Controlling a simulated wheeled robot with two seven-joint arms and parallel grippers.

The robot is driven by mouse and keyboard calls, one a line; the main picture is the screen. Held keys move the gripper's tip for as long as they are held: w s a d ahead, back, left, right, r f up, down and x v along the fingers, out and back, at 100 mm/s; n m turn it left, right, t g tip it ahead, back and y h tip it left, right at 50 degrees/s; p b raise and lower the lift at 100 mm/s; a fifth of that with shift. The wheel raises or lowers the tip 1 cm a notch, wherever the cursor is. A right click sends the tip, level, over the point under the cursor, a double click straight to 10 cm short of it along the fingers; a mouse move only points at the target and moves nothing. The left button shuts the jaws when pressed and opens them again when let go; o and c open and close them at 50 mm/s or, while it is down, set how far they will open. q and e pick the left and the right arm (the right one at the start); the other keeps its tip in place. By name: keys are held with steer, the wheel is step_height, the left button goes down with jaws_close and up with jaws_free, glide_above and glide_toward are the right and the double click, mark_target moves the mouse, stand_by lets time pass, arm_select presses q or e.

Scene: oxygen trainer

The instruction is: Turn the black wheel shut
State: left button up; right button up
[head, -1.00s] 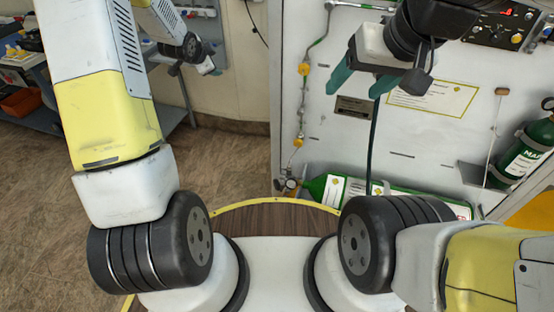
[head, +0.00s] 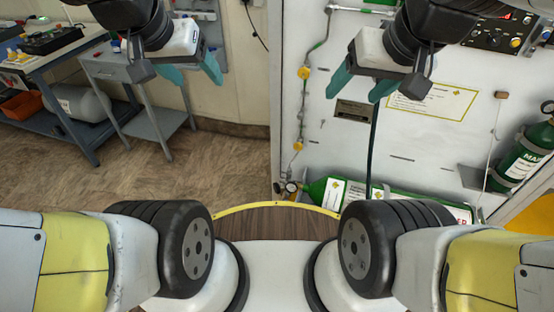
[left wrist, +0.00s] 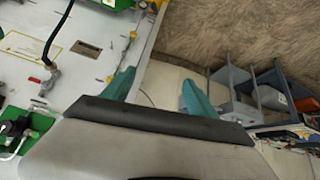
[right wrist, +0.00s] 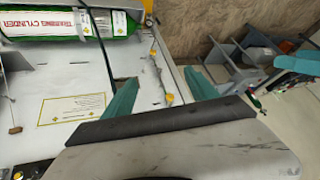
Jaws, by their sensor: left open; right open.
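I cannot pick out the black wheel for certain in any view. A small dark part (head: 547,105) shows at the top of the upright green cylinder (head: 527,150), cut off at the right edge of the head view. A gauge (head: 291,187) sits at the left end of a lying green cylinder (head: 335,190), partly hidden by my arm. My left gripper (head: 190,75) is open and empty, left of the white panel. It also shows in the left wrist view (left wrist: 158,92). My right gripper (head: 363,86) is open and empty in front of the panel; it shows in the right wrist view (right wrist: 161,92).
The white panel (head: 420,140) carries a pipe with yellow fittings (head: 303,71) at its left edge and a box with knobs (head: 500,35) at top right. A grey table (head: 110,72) and a shelf (head: 60,128) stand at the left. The floor (head: 150,180) between is clear.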

steer(key=n+g+h, duration=0.4)
steer(key=n+h, duration=0.5)
steer(key=n, duration=0.6)
glide_above(275, 187)
steer(key=d, duration=0.2)
step_height(275, 187, down, 38)
steer(key=f, duration=0.1)
steer(key=s+a+f+n+t+h, duration=0.1)
steer(key=s+a+f+n, duration=0.15)
steer(key=f, duration=0.65)
steer(key=s+a+f+n+t, duration=0.1)
steer(key=a+f+n, duration=0.25)
steer(key=f, duration=0.55)
steer(key=shift+n+t, duration=0.3)
steer(key=x, duration=0.8)
steer(key=shift+w, duration=0.4)
arm_select(q)
steer(key=shift+n+g, duration=0.3)
steer(key=shift+n, duration=0.2)
steer(key=s, duration=0.1)
steer(key=s+d, duration=0.1)
steer(key=s, duration=0.2)
steer(key=shift+s+d+f, duration=0.1)
steer(key=shift+d+f, duration=0.15)
steer(key=shift+d, duration=0.15)
